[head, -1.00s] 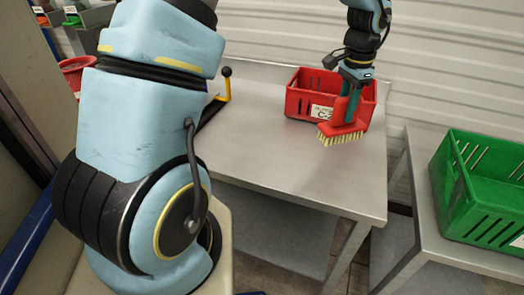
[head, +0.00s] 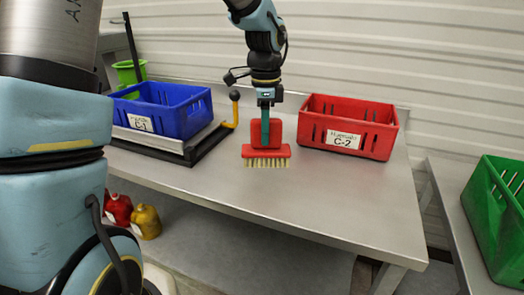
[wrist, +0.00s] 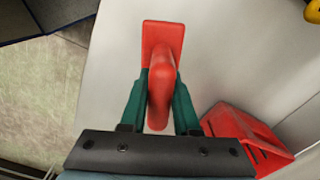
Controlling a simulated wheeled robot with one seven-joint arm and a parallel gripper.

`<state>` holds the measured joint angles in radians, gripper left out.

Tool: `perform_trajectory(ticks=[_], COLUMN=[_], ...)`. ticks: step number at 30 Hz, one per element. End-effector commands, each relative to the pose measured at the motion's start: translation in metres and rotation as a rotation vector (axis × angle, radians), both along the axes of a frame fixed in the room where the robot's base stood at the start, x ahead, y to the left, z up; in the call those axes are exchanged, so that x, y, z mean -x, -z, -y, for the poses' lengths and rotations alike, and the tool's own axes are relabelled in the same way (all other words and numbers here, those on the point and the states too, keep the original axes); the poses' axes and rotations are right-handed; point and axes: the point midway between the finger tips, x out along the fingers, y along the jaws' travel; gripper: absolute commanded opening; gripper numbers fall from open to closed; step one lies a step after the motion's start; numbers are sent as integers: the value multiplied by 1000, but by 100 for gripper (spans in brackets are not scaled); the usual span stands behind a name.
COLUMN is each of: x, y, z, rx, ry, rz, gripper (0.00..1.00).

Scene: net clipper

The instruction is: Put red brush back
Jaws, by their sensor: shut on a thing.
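The red brush (head: 266,152) has pale bristles pointing down and a red handle. My gripper (head: 265,128) is shut on its handle, with green fingers on both sides. The brush hangs upright over the table, between the blue crate and the red crate; the gap under the bristles is hard to judge. In the wrist view, the brush (wrist: 162,45) sits between the two fingers of my gripper (wrist: 160,85). The red crate (head: 320,132), labelled C-2, stands just right of the brush, and its inside is mostly hidden. It also shows in the wrist view (wrist: 262,150).
The blue crate (head: 185,118), labelled C-1, stands left on a dark frame with a yellow black-knobbed handle (head: 231,115). A green bin (head: 130,74) is behind it. A green crate (head: 495,215) stands on the right table. The front of the metal table (head: 290,205) is clear.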

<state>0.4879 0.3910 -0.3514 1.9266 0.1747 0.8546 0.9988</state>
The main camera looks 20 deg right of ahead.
Motion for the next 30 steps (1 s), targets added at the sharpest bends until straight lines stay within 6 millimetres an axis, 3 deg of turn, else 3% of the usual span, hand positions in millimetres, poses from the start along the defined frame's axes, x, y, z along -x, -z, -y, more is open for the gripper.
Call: perform_trajectory(ticks=[12, 24, 25, 30], x=[1, 0, 0, 0], y=[45, 50, 49, 49], z=[0, 1, 0, 1], rx=[0, 2, 2, 1], ry=[-1, 0, -1, -1], rz=[-1, 2, 2, 1], gripper=[0, 0, 33, 52])
